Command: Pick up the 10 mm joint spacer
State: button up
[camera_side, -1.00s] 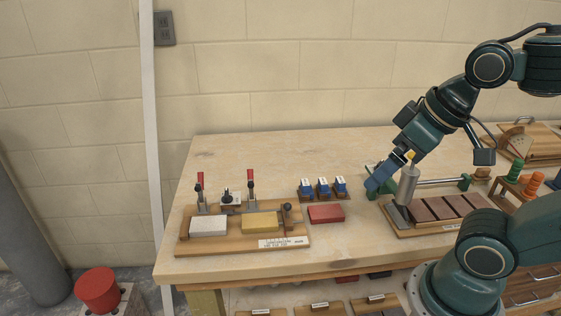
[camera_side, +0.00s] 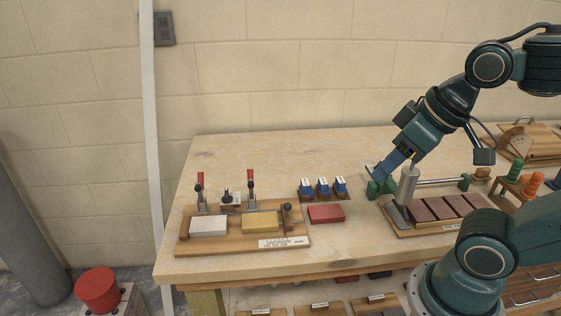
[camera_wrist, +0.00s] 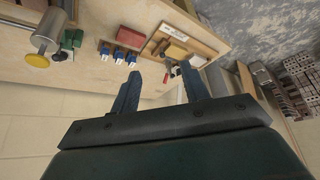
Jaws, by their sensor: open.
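Three blue spacer blocks with white labels stand in a row on a small wooden rack in the side view. I cannot read the sizes, so I cannot tell which is the 10 mm joint spacer; the middle block (camera_side: 323,187) also shows in the wrist view (camera_wrist: 118,55). My gripper (camera_side: 380,174) is to the right of the row in the side view, apart from it and partly behind a grey cylinder. In the wrist view my gripper (camera_wrist: 160,70) has its two blue fingers apart with nothing between them, and the blocks lie left of the fingertips.
A red block (camera_side: 326,213) lies in front of the rack. A wooden clamp board (camera_side: 192,246) with grey and yellow blocks is to the left. The grey cylinder (camera_side: 409,187) and a board of brown bricks (camera_side: 452,207) are to the right. The back left of the table is clear.

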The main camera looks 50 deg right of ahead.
jog(key=w+d+m+g, duration=0.3)
jog(key=w+d+m, duration=0.3)
jog(key=w, duration=0.7)
jog(key=w+d+f+m+g, duration=0.2)
jog(key=w+d+f, duration=0.6)
jog(key=d, duration=0.4)
jog(key=shift+w+f+m+g, duration=0.35)
jog(key=shift+f+m, duration=0.15)
jog(key=shift+f, duration=0.2)
send_over(324, 182)
jog(key=shift+f, duration=4.25)
jog(key=shift+f, duration=2.6)
